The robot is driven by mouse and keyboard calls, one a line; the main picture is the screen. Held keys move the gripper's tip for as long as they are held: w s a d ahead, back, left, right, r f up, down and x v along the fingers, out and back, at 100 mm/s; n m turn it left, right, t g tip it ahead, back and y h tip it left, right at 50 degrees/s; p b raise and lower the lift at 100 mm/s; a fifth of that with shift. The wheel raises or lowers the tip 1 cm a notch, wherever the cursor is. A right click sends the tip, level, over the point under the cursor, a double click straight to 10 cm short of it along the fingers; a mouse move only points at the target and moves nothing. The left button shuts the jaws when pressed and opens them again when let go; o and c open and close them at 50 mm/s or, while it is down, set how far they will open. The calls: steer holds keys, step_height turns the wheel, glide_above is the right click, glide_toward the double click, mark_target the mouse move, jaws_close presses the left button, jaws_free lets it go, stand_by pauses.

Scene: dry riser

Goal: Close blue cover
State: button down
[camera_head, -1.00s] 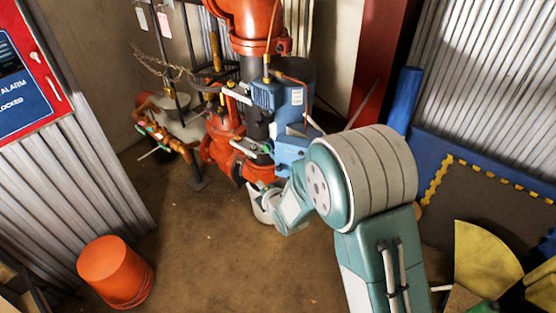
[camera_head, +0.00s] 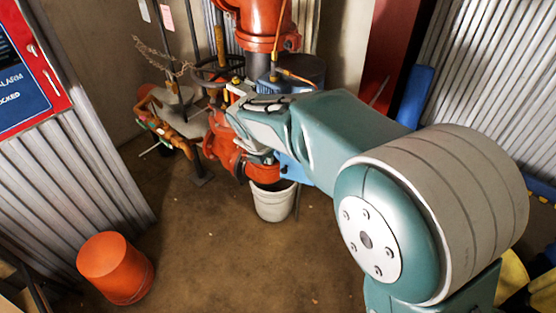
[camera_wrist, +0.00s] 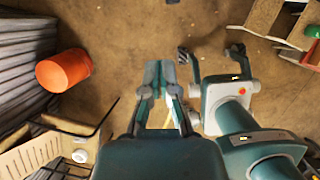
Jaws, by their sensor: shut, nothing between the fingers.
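The blue box with the cover is on the red pipe valve assembly (camera_head: 222,140) in the head view. My arm now hides most of it. A lower blue part (camera_head: 296,176) shows just under my arm, and a blue edge (camera_head: 270,86) shows above it. Whether the cover is open or shut cannot be told. My gripper (camera_wrist: 160,70) is shut and empty in the wrist view, above bare floor. The blue cover is not in the wrist view. My gripper cannot be made out in the head view.
A white bucket (camera_head: 273,202) stands on the floor below the valve. A red alarm panel (camera_head: 30,70) is on the left wall. A red post (camera_head: 390,60) rises behind my arm. The floor between the buckets is clear.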

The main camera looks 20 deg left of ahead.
mark_target(281, 162)
steer(key=w+f, duration=0.2)
steer(key=f, duration=0.1)
steer(key=w+d+f, duration=0.1)
steer(key=w+f, duration=0.4)
steer(key=f, duration=0.1)
steer(key=shift+w+d, duration=0.15)
steer(key=shift+w, duration=0.2)
steer(key=shift+w+a+m, duration=0.35)
steer(key=shift+m, duration=0.05)
steer(key=shift+w+a+m+h, duration=0.25)
steer(key=shift+w+m+h, duration=0.15)
steer(key=shift+w+m, duration=0.5)
steer(key=shift+w+a+m+h, duration=0.2)
steer(key=shift+w+m+h, duration=0.2)
steer(key=shift+w+m, duration=0.45)
